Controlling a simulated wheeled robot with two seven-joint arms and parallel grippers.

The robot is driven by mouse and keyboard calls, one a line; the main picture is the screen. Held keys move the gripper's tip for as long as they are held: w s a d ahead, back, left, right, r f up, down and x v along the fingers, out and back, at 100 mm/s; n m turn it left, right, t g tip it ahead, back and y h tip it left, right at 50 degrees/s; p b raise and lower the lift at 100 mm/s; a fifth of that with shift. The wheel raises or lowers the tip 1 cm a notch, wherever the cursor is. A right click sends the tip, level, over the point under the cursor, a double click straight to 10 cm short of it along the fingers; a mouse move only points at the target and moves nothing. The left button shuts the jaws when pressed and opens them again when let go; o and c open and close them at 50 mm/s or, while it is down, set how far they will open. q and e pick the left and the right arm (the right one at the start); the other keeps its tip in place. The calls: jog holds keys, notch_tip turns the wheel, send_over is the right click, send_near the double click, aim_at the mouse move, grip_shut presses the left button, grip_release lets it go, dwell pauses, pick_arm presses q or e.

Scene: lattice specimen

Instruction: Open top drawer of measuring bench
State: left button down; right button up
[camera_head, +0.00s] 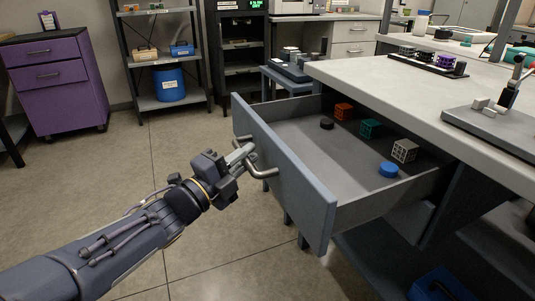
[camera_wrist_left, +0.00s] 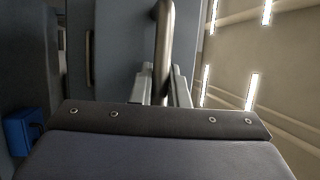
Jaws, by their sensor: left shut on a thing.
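The top drawer (camera_head: 290,185) of the measuring bench (camera_head: 410,92) is pulled far out, showing its grey floor. My left gripper (camera_head: 243,154) is shut on the drawer's metal bar handle (camera_head: 264,173), on the drawer's outer face. The handle also shows upright between the fingers in the left wrist view (camera_wrist_left: 163,50). My right gripper is not in view.
A purple drawer cabinet (camera_head: 55,85) stands at the back left. A black shelf rack holds a blue drum (camera_head: 170,85). A blue box (camera_head: 440,285) lies low under the bench. The floor (camera_head: 130,170) around my left arm is clear.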

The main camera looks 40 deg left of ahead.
pick_arm(q)
jog(key=shift+s+a, duration=0.3)
jog(key=shift+s, duration=0.4)
jog(key=shift+s+a, duration=0.25)
jog(key=shift+s, duration=0.45)
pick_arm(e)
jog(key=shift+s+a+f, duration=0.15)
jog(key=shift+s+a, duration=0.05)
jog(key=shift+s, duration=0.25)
pick_arm(q)
jog(key=c, duration=1.4)
grip_release()
jog(key=s+f+p, duration=0.1)
jog(key=s, duration=0.6)
jog(key=shift+s+f, duration=0.2)
jog(key=shift+s, duration=0.1)
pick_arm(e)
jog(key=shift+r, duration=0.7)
pick_arm(q)
jog(key=shift+r, duration=0.1)
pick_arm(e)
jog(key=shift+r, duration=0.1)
